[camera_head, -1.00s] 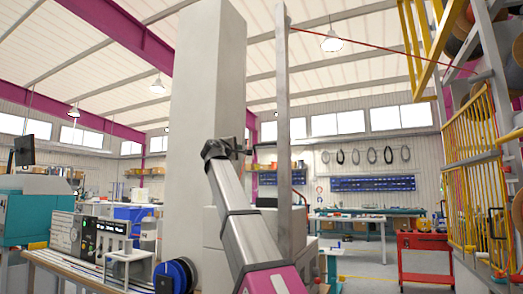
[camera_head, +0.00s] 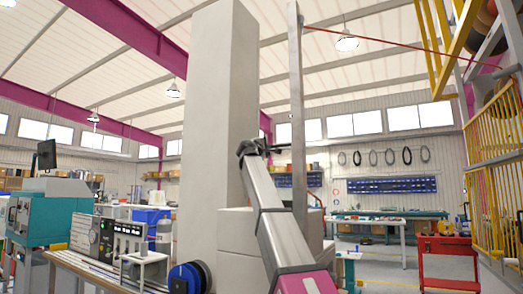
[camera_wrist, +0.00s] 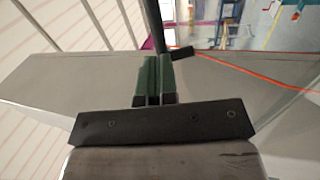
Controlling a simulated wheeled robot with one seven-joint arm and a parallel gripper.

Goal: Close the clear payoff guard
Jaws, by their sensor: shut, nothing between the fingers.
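My gripper (camera_head: 248,147) is at the end of my raised arm in the head view, in front of the tall grey column and left of the thin metal post. In the wrist view its two dark green fingers (camera_wrist: 154,78) are together with nothing between them. A dark bar or handle (camera_wrist: 181,52) shows just beyond the fingertips, to the right; I cannot tell whether they touch. I cannot pick out a clear guard with certainty in either view. A grey surface (camera_wrist: 225,95) lies behind the fingers in the wrist view.
The grey column (camera_head: 220,110) and the post (camera_head: 297,110) stand close to my arm. A red cable (camera_head: 400,45) runs from the post top to reels behind yellow bars (camera_head: 495,200) at right. A bench with a blue spool (camera_head: 188,278) is at left. A red cart (camera_head: 447,262) stands at right.

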